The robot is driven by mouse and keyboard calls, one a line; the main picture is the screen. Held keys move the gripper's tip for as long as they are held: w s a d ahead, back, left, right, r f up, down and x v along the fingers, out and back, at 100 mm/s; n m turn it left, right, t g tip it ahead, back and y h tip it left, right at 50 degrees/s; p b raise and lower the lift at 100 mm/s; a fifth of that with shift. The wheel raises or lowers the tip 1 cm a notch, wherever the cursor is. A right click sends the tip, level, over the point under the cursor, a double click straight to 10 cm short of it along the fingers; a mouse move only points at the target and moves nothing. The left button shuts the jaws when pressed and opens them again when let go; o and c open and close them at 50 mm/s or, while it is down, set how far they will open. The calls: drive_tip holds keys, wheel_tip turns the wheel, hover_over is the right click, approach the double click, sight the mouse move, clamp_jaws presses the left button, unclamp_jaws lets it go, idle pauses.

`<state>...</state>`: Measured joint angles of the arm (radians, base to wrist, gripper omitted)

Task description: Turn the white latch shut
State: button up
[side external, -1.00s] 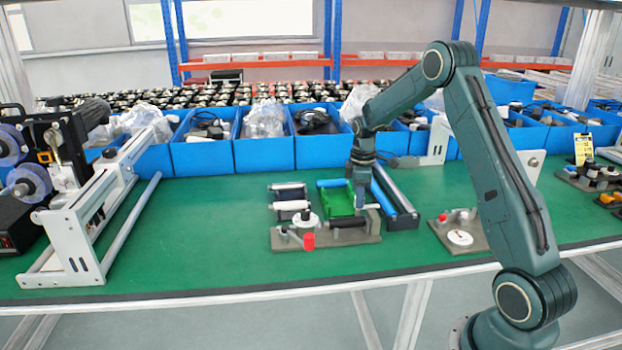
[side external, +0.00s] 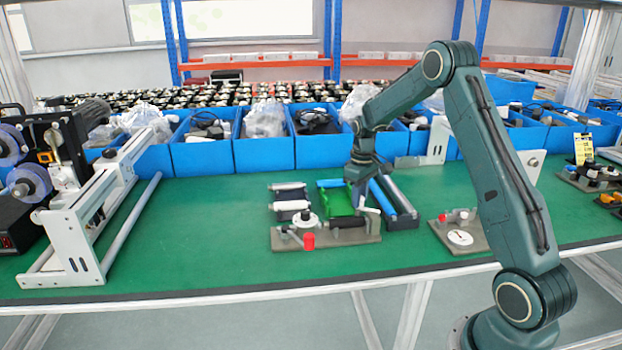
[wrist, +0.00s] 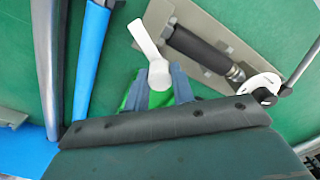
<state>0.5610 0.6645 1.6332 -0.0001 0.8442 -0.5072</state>
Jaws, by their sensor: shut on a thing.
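The white latch (wrist: 147,38) is a short lever beside the dark roller (wrist: 200,48) on a grey-beige base plate (wrist: 190,18). In the wrist view its lower end sits between the two fingers of my gripper (wrist: 160,82), which are shut on it. In the side view my gripper (side external: 359,203) points down at the right end of the plate (side external: 290,244), and the latch (side external: 371,210) shows only as a small pale piece beside the fingers. I cannot tell the latch's exact angle there.
A white disc (side external: 305,221) and a red knob (side external: 309,241) are on the same plate. A green tray (side external: 337,203) is just behind. Another plate with a dial (side external: 460,238) stands farther right. The front mat is clear.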

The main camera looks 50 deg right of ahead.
drive_tip(key=m, duration=0.5)
drive_tip(key=shift+m, duration=0.3)
drive_tip(key=m, duration=0.5)
drive_tip(key=shift+m, duration=0.4)
drive_tip(key=o, duration=1)
drive_tip(key=shift+r, duration=0.1)
wheel_tip(320, 180, up, 14)
drive_tip(key=shift+f, duration=0.2)
drive_tip(key=shift+a, duration=0.1)
